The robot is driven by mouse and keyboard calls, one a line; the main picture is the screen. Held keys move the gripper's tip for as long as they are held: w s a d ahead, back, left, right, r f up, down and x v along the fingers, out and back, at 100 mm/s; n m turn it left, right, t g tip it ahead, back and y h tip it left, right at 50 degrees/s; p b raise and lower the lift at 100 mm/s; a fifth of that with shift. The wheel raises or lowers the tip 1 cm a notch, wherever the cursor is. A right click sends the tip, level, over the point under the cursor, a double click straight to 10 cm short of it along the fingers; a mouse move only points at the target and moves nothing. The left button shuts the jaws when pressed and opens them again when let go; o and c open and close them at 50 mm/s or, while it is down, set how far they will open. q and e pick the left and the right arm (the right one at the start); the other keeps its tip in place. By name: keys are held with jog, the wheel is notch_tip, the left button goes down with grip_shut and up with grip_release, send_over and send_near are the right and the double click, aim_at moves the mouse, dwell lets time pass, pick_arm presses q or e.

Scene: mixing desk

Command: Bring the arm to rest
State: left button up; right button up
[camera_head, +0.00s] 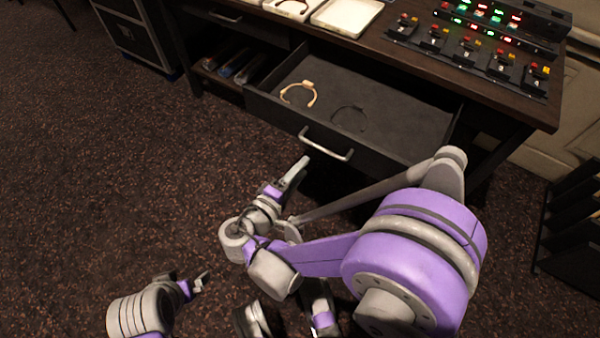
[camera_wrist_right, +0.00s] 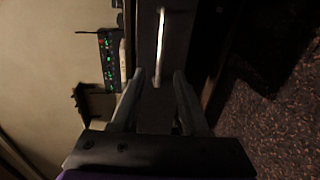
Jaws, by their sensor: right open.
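My right gripper (camera_head: 293,174) is in front of the desk's pulled-out drawer, just below the left end of its handle in the head view. In the right wrist view my right gripper (camera_wrist_right: 158,76) is open, its two fingers apart with nothing held between them. The silver drawer handle (camera_head: 326,146) also shows in the wrist view (camera_wrist_right: 162,40), ahead of the fingertips. My left gripper (camera_head: 202,282) is low at the left of the head view, over the carpet; its jaw opening is too small to tell.
The open drawer (camera_head: 400,128) holds a beige band-shaped item (camera_head: 300,92) and a dark one (camera_head: 350,116). The desk top (camera_head: 370,52) carries white trays (camera_head: 346,15) and a lit mixing console (camera_head: 480,40). A dark rack (camera_head: 572,225) stands at right. Carpet at left is clear.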

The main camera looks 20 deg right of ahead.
pick_arm(q)
jog(key=shift+s+a+r, duration=0.1)
jog(key=shift+s+a, duration=0.15)
pick_arm(e)
jog(key=shift+s+a, duration=0.15)
jog(key=shift+a, duration=0.05)
jog(key=s+d+f+m+g+y, duration=0.1)
jog(key=s+d+f+g+y, duration=0.15)
jog(key=d, duration=0.25)
jog(key=s+f+m+g+y, duration=0.25)
jog(key=s+m+y, duration=0.35)
jog(key=s+y, duration=0.5)
pick_arm(q)
notch_tip(320, 180, up, 22)
jog(key=w+t+p, duration=0.1)
jog(key=p, duration=1.8)
jog(key=shift+w, duration=0.3)
pick_arm(e)
notch_tip(320, 180, up, 23)
jog(key=a+h, duration=0.1)
jog(key=shift+s+m+t, duration=0.3)
jog(key=shift+s+t, duration=0.05)
jog(key=shift+t, duration=0.05)
